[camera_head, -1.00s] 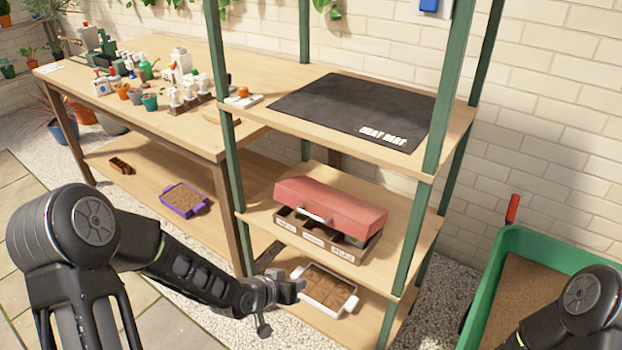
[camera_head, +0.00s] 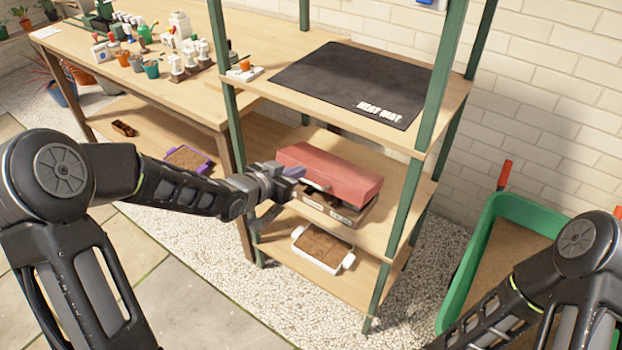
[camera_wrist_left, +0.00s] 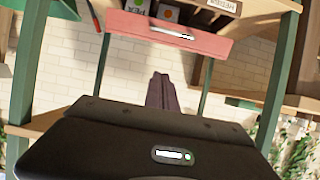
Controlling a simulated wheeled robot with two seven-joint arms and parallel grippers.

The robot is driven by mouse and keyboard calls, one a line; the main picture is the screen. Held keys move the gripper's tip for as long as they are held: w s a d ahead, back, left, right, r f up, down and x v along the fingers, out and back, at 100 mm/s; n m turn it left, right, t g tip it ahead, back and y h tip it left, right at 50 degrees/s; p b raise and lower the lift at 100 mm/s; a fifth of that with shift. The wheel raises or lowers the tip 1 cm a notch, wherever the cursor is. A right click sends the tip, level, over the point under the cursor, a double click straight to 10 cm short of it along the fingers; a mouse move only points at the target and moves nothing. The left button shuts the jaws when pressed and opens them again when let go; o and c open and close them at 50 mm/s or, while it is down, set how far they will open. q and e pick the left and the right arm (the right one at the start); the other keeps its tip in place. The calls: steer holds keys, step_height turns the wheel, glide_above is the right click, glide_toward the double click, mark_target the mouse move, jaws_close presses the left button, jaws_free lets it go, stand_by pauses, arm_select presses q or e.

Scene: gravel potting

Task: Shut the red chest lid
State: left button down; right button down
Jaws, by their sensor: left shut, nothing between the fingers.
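The red chest lid (camera_head: 335,175) is partly open above the brown chest body (camera_head: 352,217) on the shelf's middle board. A gap with dark compartments shows under its front edge, and the lid has a pale handle. My left gripper (camera_head: 291,171) is shut and empty, at the left front of the lid; I cannot tell whether it touches. In the left wrist view the shut fingers (camera_wrist_left: 162,92) point towards the lid (camera_wrist_left: 135,27), with labelled compartments of the chest (camera_wrist_left: 215,18) beyond it. My right gripper is out of view; only its arm shows at lower right.
Green shelf posts (camera_head: 232,130) flank the chest. A heat mat (camera_head: 350,82) lies on the board above. A green trough (camera_head: 470,255) stands at right, and a potting bench (camera_head: 105,72) at left.

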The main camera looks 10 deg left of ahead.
mark_target(322, 174)
arm_select(q)
steer(key=w+f, duration=0.2)
steer(key=w+d+f, duration=0.1)
steer(key=w+f, duration=0.1)
steer(key=f, duration=0.1)
steer(key=w+d+f, duration=0.1)
steer(key=w+f, duration=0.1)
steer(key=shift+d+f, duration=0.2)
